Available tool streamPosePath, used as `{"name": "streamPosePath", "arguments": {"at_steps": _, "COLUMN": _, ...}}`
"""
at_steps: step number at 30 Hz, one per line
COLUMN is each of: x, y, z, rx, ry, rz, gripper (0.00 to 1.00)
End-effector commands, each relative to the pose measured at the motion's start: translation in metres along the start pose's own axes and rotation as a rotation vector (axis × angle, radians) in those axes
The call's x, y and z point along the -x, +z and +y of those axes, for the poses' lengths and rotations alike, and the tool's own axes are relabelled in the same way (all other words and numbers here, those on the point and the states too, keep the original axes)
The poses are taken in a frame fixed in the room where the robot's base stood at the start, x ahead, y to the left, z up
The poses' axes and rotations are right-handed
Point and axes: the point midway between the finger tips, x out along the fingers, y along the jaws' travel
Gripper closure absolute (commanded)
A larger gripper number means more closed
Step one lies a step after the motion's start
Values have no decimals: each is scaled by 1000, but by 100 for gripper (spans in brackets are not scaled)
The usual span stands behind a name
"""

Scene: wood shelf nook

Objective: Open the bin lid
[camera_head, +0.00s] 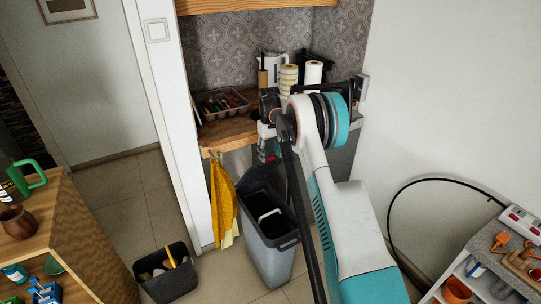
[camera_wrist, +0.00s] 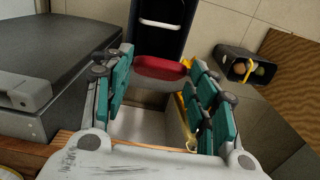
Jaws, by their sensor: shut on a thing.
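The tall grey bin (camera_head: 268,255) stands on the floor left of my arm. Its top is dark, with a white loop-shaped handle (camera_head: 270,215). I cannot tell whether the dark area is a lid or the open inside. The bin's dark top also shows at the upper middle of the wrist view (camera_wrist: 158,42). My gripper (camera_head: 269,155) is behind the bin, near the shelf's front edge. In the wrist view, its teal fingers (camera_wrist: 160,82) stand on both sides of a red rounded thing (camera_wrist: 160,67) and appear shut on it. My arm hides part of this area.
A yellow cloth (camera_head: 222,200) hangs from the wooden shelf (camera_head: 228,132). A cutlery tray (camera_head: 222,103) and paper rolls (camera_head: 313,73) stand on it. A dark box (camera_wrist: 50,60) is close left of my fingers. A small black bin (camera_head: 168,287) stands on the floor. Tile floor is open at left.

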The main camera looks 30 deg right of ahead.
Motion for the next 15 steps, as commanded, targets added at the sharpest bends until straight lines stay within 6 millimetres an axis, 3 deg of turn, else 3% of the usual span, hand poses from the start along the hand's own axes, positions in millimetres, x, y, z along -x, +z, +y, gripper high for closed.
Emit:
{"name": "streamPosePath", "arguments": {"at_steps": 8, "x": 0, "y": -1, "z": 0, "rx": 1, "ry": 0, "rz": 3, "gripper": 90}}
{"name": "streamPosePath", "arguments": {"at_steps": 9, "x": 0, "y": -1, "z": 0, "rx": 1, "ry": 0, "rz": 3, "gripper": 43}}
{"name": "streamPosePath", "arguments": {"at_steps": 11, "x": 0, "y": -1, "z": 0, "rx": 1, "ry": 0, "rz": 3, "gripper": 29}}
{"name": "streamPosePath", "arguments": {"at_steps": 15, "x": 0, "y": -1, "z": 0, "rx": 1, "ry": 0, "rz": 2, "gripper": 27}}
